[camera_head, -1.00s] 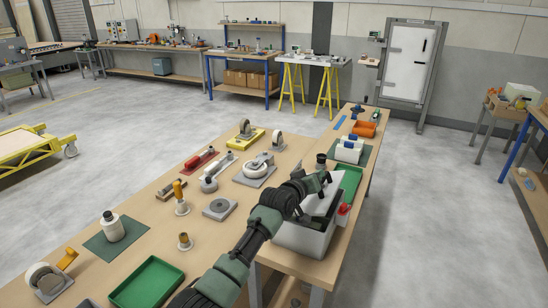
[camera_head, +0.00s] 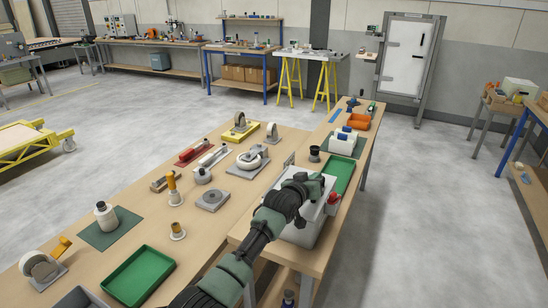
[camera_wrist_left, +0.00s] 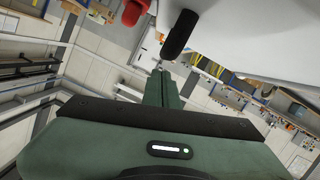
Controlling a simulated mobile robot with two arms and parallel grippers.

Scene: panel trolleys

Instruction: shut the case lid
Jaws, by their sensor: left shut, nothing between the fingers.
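The light grey case (camera_head: 302,234) stands on the workbench's near right part. Its pale lid (camera_head: 312,207) now lies over the box, and the dark inside no longer shows. My arm covers part of it, so I cannot tell whether the lid sits fully flush. My left gripper (camera_head: 322,184) is shut and empty, over the lid's far side. In the left wrist view the shut green fingers (camera_wrist_left: 160,88) point toward a pale surface of the case (camera_wrist_left: 250,35) with a dark handle-like bar (camera_wrist_left: 178,35). My right gripper is out of view.
A green tray (camera_head: 345,176) lies just beyond the case, with a red item (camera_head: 333,201) at the case's right side. A dark cup (camera_head: 314,153) stands behind. Another green tray (camera_head: 140,276) lies at the front left. Floor right of the bench is clear.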

